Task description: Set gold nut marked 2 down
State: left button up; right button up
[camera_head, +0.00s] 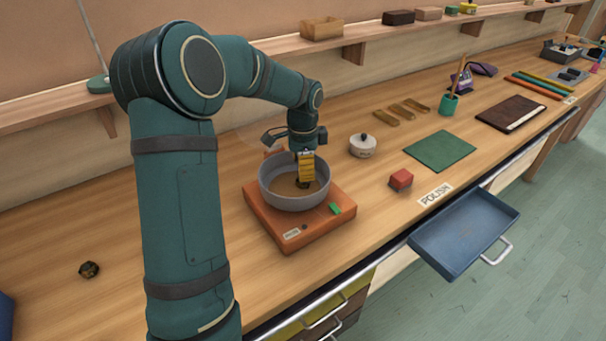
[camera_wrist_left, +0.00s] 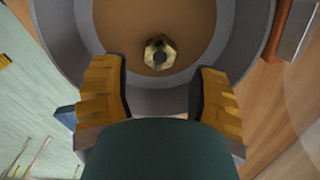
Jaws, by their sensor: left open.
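A gold hex nut (camera_wrist_left: 160,53) with a dark hole lies on the tan floor of the round grey bowl (camera_head: 285,201); no number on it can be read. In the wrist view the bowl's grey wall (camera_wrist_left: 58,22) curves around it. My left gripper (camera_head: 306,178) reaches down into the bowl from above. In the wrist view its yellow fingers (camera_wrist_left: 157,78) are spread wide on either side, with nothing between the pads and the nut just beyond the tips. In the head view the nut cannot be made out behind the gripper. My right gripper is not in view.
The bowl stands on an orange base (camera_head: 315,231) with a green button (camera_head: 335,208). A lidded white pot (camera_head: 363,146), a red block (camera_head: 401,179) and a green mat (camera_head: 440,151) lie to the right. A blue drawer (camera_head: 462,232) hangs open. A dark nut (camera_head: 89,269) lies left.

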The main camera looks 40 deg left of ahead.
pick_arm(q)
notch_tip(320, 180, up, 8)
jog(key=p, duration=0.1)
dwell(0.6)
